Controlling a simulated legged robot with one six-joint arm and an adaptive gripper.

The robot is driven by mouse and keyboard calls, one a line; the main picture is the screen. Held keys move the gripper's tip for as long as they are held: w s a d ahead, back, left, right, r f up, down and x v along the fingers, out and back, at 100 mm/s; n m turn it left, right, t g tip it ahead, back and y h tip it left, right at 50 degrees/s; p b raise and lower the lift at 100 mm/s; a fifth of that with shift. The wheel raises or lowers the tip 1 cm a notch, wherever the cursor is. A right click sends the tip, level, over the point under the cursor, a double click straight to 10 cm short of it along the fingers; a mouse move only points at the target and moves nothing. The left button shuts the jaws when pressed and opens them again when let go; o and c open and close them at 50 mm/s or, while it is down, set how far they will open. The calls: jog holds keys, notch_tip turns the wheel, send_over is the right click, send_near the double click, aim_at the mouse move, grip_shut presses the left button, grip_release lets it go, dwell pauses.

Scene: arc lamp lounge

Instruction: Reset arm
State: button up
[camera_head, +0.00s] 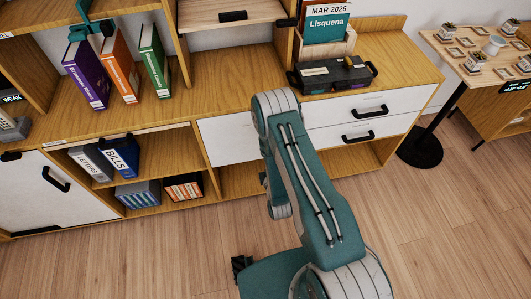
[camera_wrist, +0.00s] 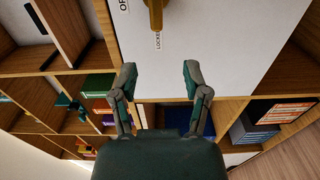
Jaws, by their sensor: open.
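My gripper (camera_wrist: 160,78) shows in the wrist view with its two fingers spread apart and nothing between them. Beyond the fingertips is a white panel (camera_wrist: 215,45) with a "LOCKED" label and a brass-coloured handle or key (camera_wrist: 155,14) at the top edge. I cannot tell the distance to it. In the head view my teal arm (camera_head: 305,185) is folded up in front of the cabinet (camera_head: 235,65), with its bend near the drawers. My gripper is not clearly seen there.
Purple, orange and green binders (camera_head: 152,62) stand on the cabinet top at left. A black case (camera_head: 330,74) sits above the white drawers (camera_head: 345,108). A side table (camera_head: 440,50) with small pots stands at right. Wooden floor (camera_head: 130,260) is clear in front.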

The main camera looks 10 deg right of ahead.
dwell(0.3)
jog(key=w+r+m+g, duration=0.2)
jog(key=w+r+m, duration=0.2)
jog(key=r, duration=0.6)
jog(key=w+r+m+g, duration=0.3)
jog(key=w+r, duration=0.1)
jog(key=r, duration=0.6)
jog(key=s+d+r+m+g, duration=0.2)
jog(key=s+r+m+g, duration=0.35)
jog(key=s+r, duration=1.05)
jog(key=s+r+m+g, duration=0.1)
jog(key=s+r+m, duration=0.1)
jog(key=s, duration=0.6)
jog(key=s+r+m+g, duration=0.1)
jog(key=s+r+m, duration=0.2)
jog(key=s, duration=0.5)
jog(key=shift+s+d+m, duration=0.25)
jog(key=shift+d+m, duration=0.1)
jog(key=shift+d, duration=0.05)
